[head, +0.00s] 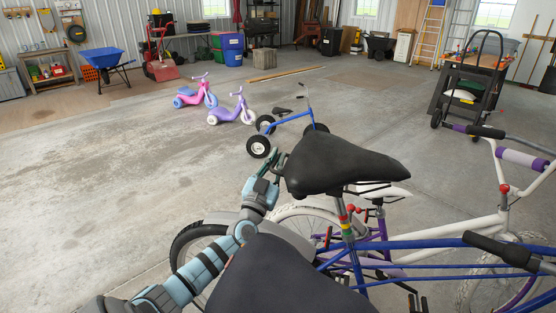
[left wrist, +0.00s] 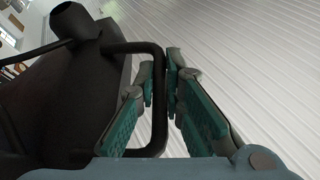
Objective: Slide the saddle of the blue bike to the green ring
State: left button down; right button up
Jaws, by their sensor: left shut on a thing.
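The black saddle (head: 345,160) of the blue bike (head: 430,241) sits on a raised seatpost in the middle of the head view. Coloured bands, red, yellow and green, show on the post below it, the green ring (head: 346,226) among them. My left gripper (head: 278,168) is at the saddle's left end. In the left wrist view, its teal-padded fingers (left wrist: 163,75) are shut on a dark bent bar (left wrist: 158,105) fixed to the dark saddle (left wrist: 60,105). The saddle is above the bands, apart from them. My right gripper is not in view.
Another black saddle (head: 285,280) is close in front, beside my left arm. A white-and-purple bike (head: 440,232) with a white saddle stands just behind. The concrete floor at left is clear.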

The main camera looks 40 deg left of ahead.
pick_arm(q)
jog(key=c, duration=1.7)
grip_release()
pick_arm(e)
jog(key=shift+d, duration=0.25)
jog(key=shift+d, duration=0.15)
pick_arm(q)
jog(key=v, duration=0.7)
jog(key=shift+s+d+f, duration=0.1)
jog(key=shift+s, duration=0.1)
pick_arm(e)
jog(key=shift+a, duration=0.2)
